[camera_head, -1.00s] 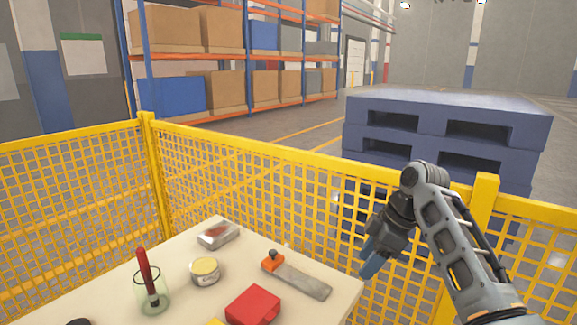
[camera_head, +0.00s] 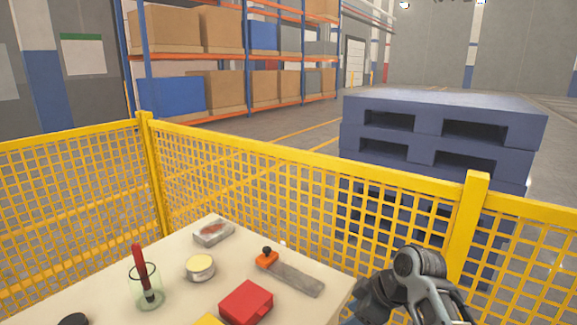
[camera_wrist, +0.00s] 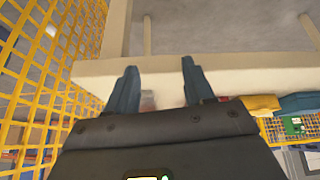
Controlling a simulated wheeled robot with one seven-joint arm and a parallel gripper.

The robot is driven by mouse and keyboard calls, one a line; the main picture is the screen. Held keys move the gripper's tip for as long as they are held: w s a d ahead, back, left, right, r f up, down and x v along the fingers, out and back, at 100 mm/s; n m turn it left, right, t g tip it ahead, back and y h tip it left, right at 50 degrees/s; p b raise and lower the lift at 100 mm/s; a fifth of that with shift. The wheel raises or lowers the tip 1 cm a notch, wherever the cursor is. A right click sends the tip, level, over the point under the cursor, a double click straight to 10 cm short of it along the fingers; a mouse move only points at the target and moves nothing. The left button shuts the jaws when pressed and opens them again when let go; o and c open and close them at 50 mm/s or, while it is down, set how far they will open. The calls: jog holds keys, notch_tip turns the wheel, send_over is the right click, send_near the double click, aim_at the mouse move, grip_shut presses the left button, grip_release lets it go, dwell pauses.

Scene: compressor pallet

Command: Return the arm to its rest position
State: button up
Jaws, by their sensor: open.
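My arm is low at the right of the head view, to the right of the table (camera_head: 100,300), with its wrist near the bottom edge. My gripper (camera_wrist: 158,85) shows in the wrist view with its two blue fingers apart and nothing between them. The pale table edge (camera_wrist: 225,78) lies beyond the fingertips in that view. In the head view the fingers are out of sight.
On the table are a red box (camera_head: 246,302), an orange-handled scraper (camera_head: 290,276), a round tin (camera_head: 200,268), a glass with a red-handled tool (camera_head: 145,285) and a grey block (camera_head: 213,233). A yellow mesh fence (camera_head: 300,190) runs behind; blue pallets (camera_head: 440,120) stand beyond.

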jog(key=s+f+m+t+h, duration=0.1)
jog(key=s+f+m+t, duration=0.1)
jog(key=s+f, duration=0.35)
jog(key=s+f+m+t, duration=0.1)
jog(key=s+f+m, duration=0.15)
jog(key=s, duration=0.55)
jog(key=s+f+m+t+h, duration=0.1)
jog(key=s+f+m+t, duration=0.1)
jog(key=s+f, duration=0.35)
jog(key=s+d+r+m+t+h, duration=0.1)
jog(key=s+r+m, duration=0.15)
jog(key=s, duration=0.55)
jog(key=s+d+r+m+t, duration=0.1)
jog(key=s+d+r+t, duration=0.15)
jog(key=s, duration=0.55)
jog(key=s+d+r+m+t+h, duration=0.1)
jog(key=s+r, duration=0.6)
jog(key=r, duration=0.3)
jog(key=s+d+r+m+t, duration=0.1)
jog(key=s+d+r+t, duration=0.1)
jog(key=s+r, duration=0.6)
notch_tip(320, 180, up, 2)
jog(key=shift+d+h, duration=0.3)
jog(key=shift+h, duration=0.1)
